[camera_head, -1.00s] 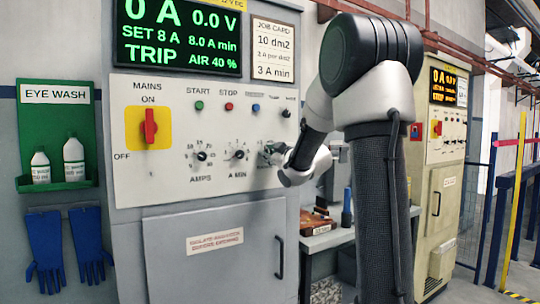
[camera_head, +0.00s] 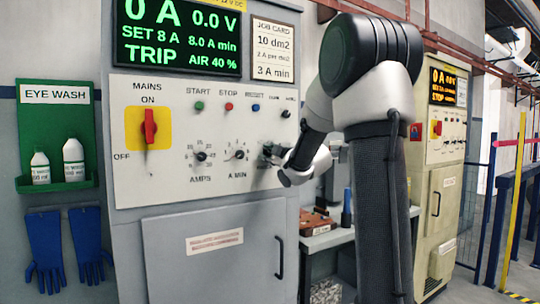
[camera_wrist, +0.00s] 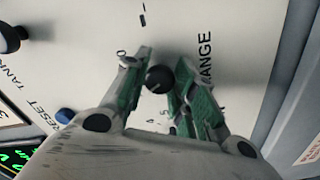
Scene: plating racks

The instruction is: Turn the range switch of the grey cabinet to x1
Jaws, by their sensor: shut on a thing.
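The grey cabinet (camera_head: 125,185) stands at the left of the head view with its white control panel facing me. In the wrist view the range switch is a small dark round knob (camera_wrist: 160,79), with the word RANGE printed beside it. My gripper (camera_wrist: 163,66) has its two green-padded fingers on either side of this knob, shut on it. Some printed marks show around the knob, partly covered by the fingers. I cannot read which mark the knob points to.
The AMPS knob (camera_head: 201,156) and A MIN knob (camera_head: 239,155) sit left of my gripper. The red mains switch (camera_head: 150,128) is farther left, and small buttons lie above. A workbench (camera_head: 325,238) and a beige cabinet (camera_head: 421,210) stand to the right.

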